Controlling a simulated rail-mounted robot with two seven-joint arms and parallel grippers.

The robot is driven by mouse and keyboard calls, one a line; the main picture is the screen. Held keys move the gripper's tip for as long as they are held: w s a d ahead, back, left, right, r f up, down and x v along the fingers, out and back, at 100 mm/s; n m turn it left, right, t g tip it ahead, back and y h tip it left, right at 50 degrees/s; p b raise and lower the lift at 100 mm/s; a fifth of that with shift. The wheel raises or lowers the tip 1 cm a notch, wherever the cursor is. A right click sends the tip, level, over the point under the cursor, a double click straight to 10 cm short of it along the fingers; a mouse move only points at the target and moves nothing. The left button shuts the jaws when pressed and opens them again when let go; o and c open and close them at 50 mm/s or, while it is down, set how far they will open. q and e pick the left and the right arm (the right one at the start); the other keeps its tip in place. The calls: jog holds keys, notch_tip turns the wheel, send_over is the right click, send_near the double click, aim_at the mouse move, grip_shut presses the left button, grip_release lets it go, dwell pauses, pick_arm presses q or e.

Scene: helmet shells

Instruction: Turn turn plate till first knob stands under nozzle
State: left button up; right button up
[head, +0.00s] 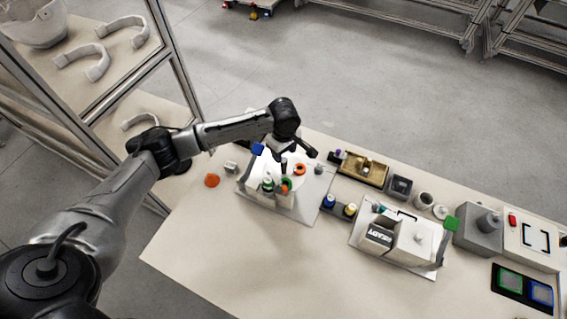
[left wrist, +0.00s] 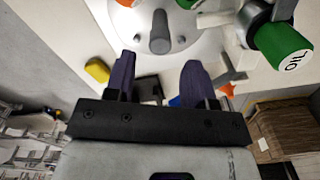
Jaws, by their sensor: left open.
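The round pale turn plate (left wrist: 190,45) is at the top of the left wrist view, partly cut off. A grey upright knob (left wrist: 160,34) and small grey pegs stand on it. My left gripper (left wrist: 158,80) is open and empty, its two dark purple fingers just short of the plate's near rim. In the head view the left gripper (head: 294,152) hangs over the white station (head: 258,168), and the arm hides part of the plate. I cannot tell which part is the nozzle. My right gripper is not in view.
An orange ring (head: 300,169) is at the station. An orange piece (head: 212,180) lies on the table to its left. A wooden tray (head: 362,168), a second white station (head: 410,240) and a grey block (head: 480,232) stand to the right. The table's front left is clear.

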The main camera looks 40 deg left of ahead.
aim_at(284, 159)
pick_arm(q)
notch_tip(284, 159, down, 7)
jog(key=shift+r+b, duration=0.15)
jog(key=shift+b, duration=0.35)
jog(key=shift+a, duration=0.1)
grip_shut()
dwell(0.3)
